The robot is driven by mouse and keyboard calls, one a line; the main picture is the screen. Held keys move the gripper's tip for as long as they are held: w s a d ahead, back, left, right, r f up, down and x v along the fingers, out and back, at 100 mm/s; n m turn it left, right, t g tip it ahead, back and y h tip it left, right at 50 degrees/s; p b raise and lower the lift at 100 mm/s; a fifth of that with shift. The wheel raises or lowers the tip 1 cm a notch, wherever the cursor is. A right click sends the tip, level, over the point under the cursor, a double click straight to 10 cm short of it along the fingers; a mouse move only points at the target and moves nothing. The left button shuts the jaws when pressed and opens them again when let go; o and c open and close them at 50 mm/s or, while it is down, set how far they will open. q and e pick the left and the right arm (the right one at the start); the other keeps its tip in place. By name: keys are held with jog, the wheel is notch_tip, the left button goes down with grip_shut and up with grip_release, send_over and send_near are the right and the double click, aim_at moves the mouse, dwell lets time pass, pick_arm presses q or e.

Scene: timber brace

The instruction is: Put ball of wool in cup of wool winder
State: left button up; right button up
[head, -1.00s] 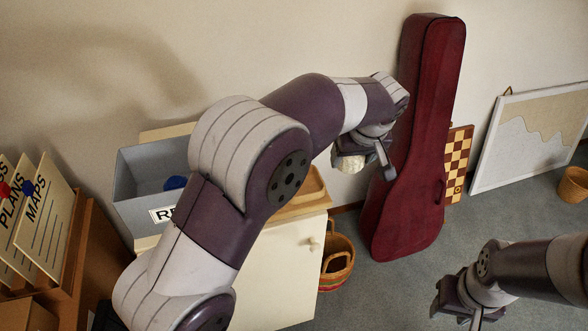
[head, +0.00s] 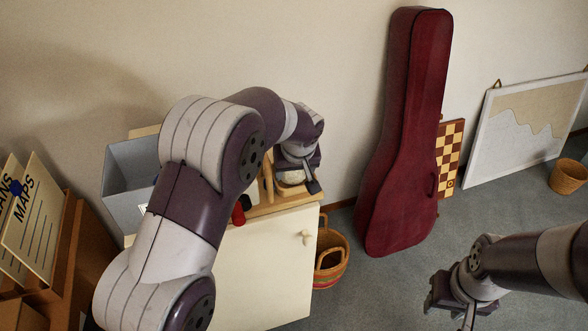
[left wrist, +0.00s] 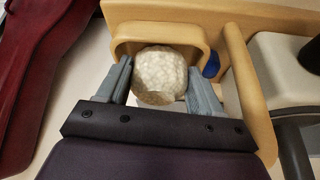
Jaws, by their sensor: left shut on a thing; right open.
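The ball of wool (left wrist: 160,72) is cream and round. It sits between the fingers of my left gripper (left wrist: 160,88), which is shut on it. In the head view my left gripper (head: 298,182) is low over the right end of the cabinet top, with a little of the ball showing beneath. In the left wrist view a pale wooden frame (left wrist: 240,75) with a curved rail stands close behind and right of the ball. It may be part of the wool winder; I cannot make out the cup. My right gripper (head: 455,308) is open and empty, above the floor.
The white cabinet (head: 262,265) stands against the wall, with a grey box (head: 125,185) and a red object (head: 238,213) on top. A basket (head: 330,262) and a dark red instrument case (head: 402,150) stand to its right. Floor near my right gripper is clear.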

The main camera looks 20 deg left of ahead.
pick_arm(q)
jog(key=shift+f, duration=0.15)
jog(key=o, duration=0.9)
jog(key=shift+c, duration=0.2)
jog(key=shift+r, duration=0.25)
jog(key=p+v, duration=0.1)
jog(key=v, duration=1.1)
